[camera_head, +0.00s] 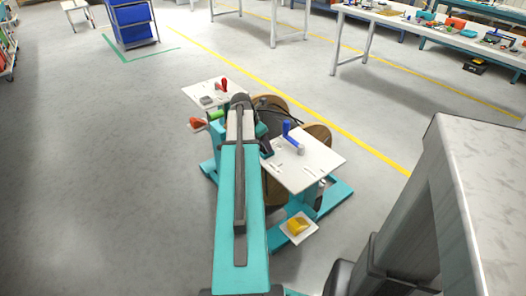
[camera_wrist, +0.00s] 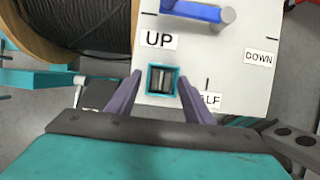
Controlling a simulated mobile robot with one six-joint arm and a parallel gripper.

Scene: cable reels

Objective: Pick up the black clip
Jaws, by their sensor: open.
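My gripper (camera_wrist: 163,82) is open over the left part of a white panel (camera_wrist: 205,60), its two purple fingers apart. Between the fingertips is a small teal square frame (camera_wrist: 151,88) with a dark, striped piece (camera_wrist: 163,80) inside. This may be the black clip, but its shape is hard to make out. Nothing shows gripped. In the head view my arm covers much of the reel stand, and the gripper is at the left edge of the right-hand white panel (camera_head: 318,168); the dark piece cannot be made out there.
A blue lever (camera_wrist: 192,12) stands on the panel near the UP and DOWN labels. A cable reel (camera_wrist: 85,25) is at the left. The other white panel (camera_head: 196,90) carries a red lever (camera_head: 222,84). A yellow piece (camera_head: 297,226) lies on a low plate. Left floor is clear.

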